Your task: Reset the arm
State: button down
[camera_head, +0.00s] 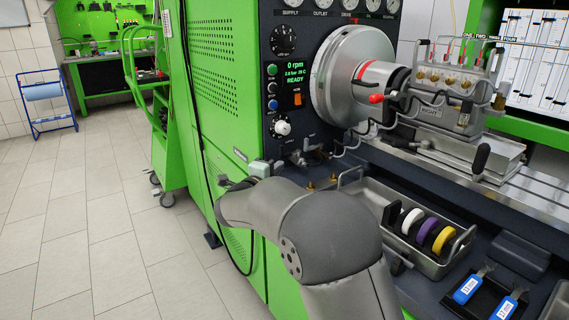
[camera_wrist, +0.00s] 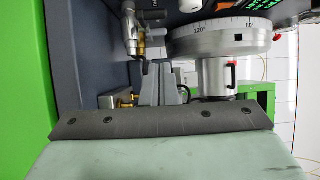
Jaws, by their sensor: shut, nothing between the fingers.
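My gripper (camera_wrist: 157,76) shows in the wrist view as two grey fingers beyond a dark screwed bar. It is shut and empty, in front of the dark bench face. In the head view my grey arm rises from the bottom and bends left. Its far end is beside the bench's control panel (camera_head: 288,85), and the fingers are hard to make out there. The large graduated drive wheel (camera_head: 350,72) is on the bench, to the right of the panel. It also shows in the wrist view (camera_wrist: 225,38), right of the fingers.
A tray (camera_head: 440,268) with white, purple and yellow rings sits right of my arm. The pump (camera_head: 450,95) stands on the bench rail. A green trolley (camera_head: 150,100) stands left, with open tiled floor (camera_head: 90,220) in front.

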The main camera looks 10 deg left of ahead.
jog(key=s+d+r+n+g+y+p, duration=0.3)
jog(key=s+d+r+n+y+p, duration=0.25)
jog(key=r+n+y+p, duration=0.4)
jog(key=s+d+f+n+g+h+p, duration=0.1)
jog(key=s+d+n+g, duration=0.3)
jog(key=s, duration=0.8)
jog(key=s+d+f+n+g+h+p, duration=0.1)
jog(key=s+d+n+g+p, duration=0.3)
jog(key=s+d, duration=0.5)
jog(key=s+d+f+n+g+h+p, duration=0.1)
jog(key=s+d+f+n+g+p, duration=0.2)
jog(key=s, duration=1.3)
jog(key=d+n+g, duration=0.2)
jog(key=d, duration=0.1)
jog(key=shift+s+d+f+g, duration=0.15)
jog(key=shift+s+f+g, duration=0.05)
jog(key=shift+f+g, duration=0.15)
jog(key=shift+w, duration=0.1)
